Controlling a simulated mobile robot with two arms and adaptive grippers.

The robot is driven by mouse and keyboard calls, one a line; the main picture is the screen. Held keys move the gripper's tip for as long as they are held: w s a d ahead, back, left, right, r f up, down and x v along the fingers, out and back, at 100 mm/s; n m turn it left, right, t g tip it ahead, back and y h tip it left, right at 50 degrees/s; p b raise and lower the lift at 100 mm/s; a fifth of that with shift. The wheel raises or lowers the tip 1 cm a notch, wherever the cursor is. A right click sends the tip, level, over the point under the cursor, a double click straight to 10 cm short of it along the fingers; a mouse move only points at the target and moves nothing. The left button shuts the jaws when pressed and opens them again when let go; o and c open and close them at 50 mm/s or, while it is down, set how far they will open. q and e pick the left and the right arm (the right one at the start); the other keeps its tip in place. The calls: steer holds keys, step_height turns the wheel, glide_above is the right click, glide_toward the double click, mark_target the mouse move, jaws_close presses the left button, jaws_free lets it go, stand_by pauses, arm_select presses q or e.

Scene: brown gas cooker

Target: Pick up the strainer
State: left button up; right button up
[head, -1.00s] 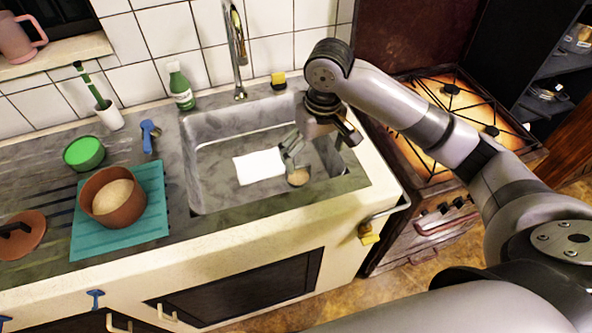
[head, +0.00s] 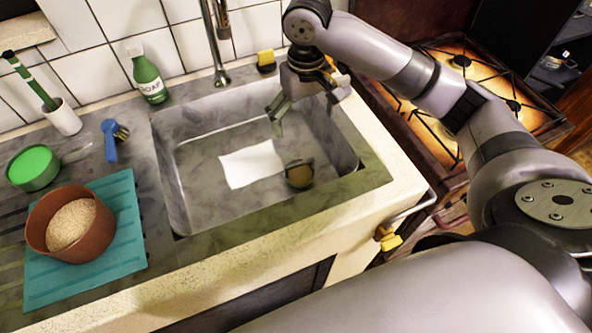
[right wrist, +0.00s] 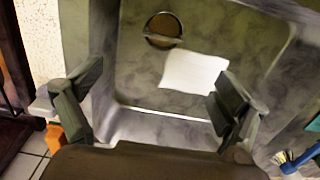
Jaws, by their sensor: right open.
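A small round brownish piece with a darker rim, which looks like the strainer (head: 299,173), lies in the sink basin (head: 215,210) near its front right. In the right wrist view the strainer (right wrist: 163,26) shows as a brown disc with a light bar along its near edge. My right gripper (head: 303,106) is above the back right of the basin, apart from the strainer. Its two fingers are spread in the right wrist view (right wrist: 158,78), with nothing between them. My left gripper is not in view.
A white sheet (head: 250,164) lies in the basin left of the strainer. The tap (head: 216,50) and a yellow sponge (head: 266,60) are behind. The cooker (head: 480,80) is right.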

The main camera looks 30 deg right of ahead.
glide_above(299, 163)
steer(key=f, duration=0.7)
steer(key=d+f, duration=0.1)
steer(key=f, duration=0.3)
steer(key=shift+s+p, duration=0.2)
steer(key=shift+p, duration=0.2)
steer(key=shift+w+a+f+p, duration=0.1)
steer(key=shift+a+f+p, duration=0.05)
steer(key=shift+f, duration=0.8)
steer(key=shift+w+a+f+p, duration=0.1)
steer(key=shift+a+f, duration=0.05)
steer(key=shift+f, duration=0.8)
steer(key=shift+a+f+p, duration=0.15)
steer(key=shift+f, duration=0.8)
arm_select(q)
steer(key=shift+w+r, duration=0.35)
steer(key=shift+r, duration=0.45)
arm_select(e)
steer(key=shift+c, duration=0.3)
steer(key=c, duration=1.4)
steer(key=shift+r, duration=0.1)
